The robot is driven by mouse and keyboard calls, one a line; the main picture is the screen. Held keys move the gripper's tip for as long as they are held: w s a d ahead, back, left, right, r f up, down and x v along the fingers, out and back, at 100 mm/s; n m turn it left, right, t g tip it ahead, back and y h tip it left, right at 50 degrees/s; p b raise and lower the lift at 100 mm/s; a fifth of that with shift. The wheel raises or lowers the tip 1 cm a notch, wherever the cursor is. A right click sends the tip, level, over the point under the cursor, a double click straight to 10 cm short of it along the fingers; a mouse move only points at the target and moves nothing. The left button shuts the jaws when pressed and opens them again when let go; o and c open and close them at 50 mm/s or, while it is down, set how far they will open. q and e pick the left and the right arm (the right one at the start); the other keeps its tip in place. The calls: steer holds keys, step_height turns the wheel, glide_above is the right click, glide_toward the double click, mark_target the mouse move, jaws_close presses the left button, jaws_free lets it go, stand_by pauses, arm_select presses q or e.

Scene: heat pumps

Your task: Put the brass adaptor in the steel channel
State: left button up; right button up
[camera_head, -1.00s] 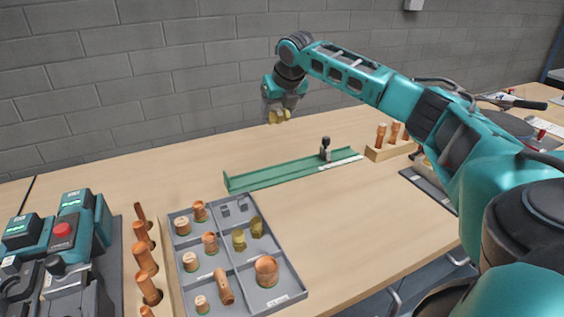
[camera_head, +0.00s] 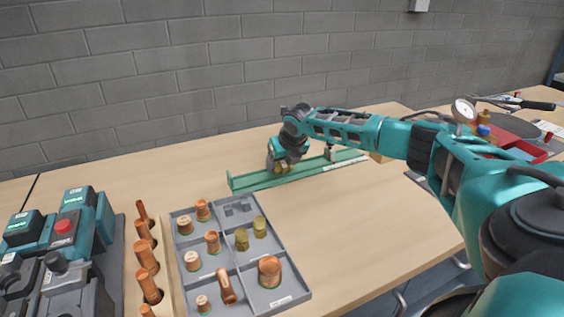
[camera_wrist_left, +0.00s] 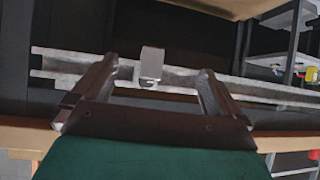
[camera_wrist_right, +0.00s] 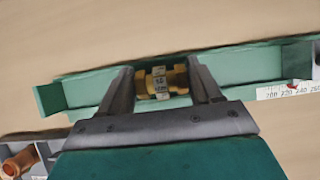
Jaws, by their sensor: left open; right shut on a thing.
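The steel channel (camera_head: 252,182) is a long green trough lying on the table, and its left end (camera_wrist_right: 50,97) shows in the right wrist view. My right gripper (camera_head: 281,169) is at the channel, toward its left part. It is shut on the brass adaptor (camera_wrist_right: 158,82), which lies between the fingertips and over the trough, between its walls. I cannot tell whether the adaptor touches the channel floor. My left gripper (camera_wrist_left: 152,78) is open and empty, seen only in the left wrist view.
A grey divided tray (camera_head: 283,301) holds copper fittings and two brass pieces (camera_head: 250,233). A rack of copper pieces (camera_head: 146,257) and teal tools (camera_head: 75,227) stand at left. A dark stop block stands on the channel, right of my right gripper.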

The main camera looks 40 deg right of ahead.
steer(key=o, duration=1.2)
steer(key=shift+r, duration=0.1)
steer(key=p+v, duration=0.1)
steer(key=v, duration=1.1)
